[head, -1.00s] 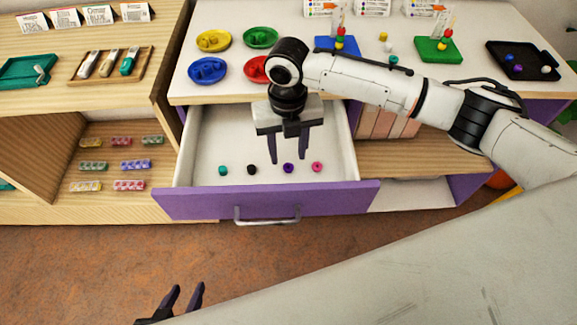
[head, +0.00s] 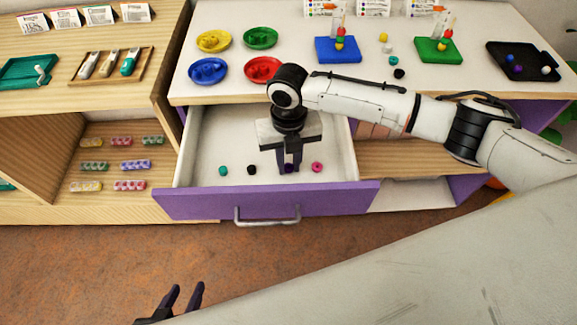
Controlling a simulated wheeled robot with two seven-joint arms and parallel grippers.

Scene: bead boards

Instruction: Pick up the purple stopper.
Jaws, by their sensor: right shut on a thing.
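The open drawer (head: 330,191) has a white inside and a purple front. In it lie a teal stopper (head: 223,170), a black stopper (head: 252,170) and a pink stopper (head: 317,167), in a row with the purple stopper (head: 289,169). My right gripper (head: 289,170) reaches down into the drawer and is shut on the purple stopper, which its fingers largely hide. The stopper is at about the height of the drawer floor. My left gripper (head: 184,300) is at the lower left, over the floor, with its fingers apart and empty.
On the tabletop stand yellow, green, blue and red dishes (head: 263,69), a blue board (head: 338,50) and a green board (head: 438,50) with beads, and a black tray (head: 525,73). Loose beads lie between the boards. A wooden shelf with bead strips (head: 130,185) is at the left.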

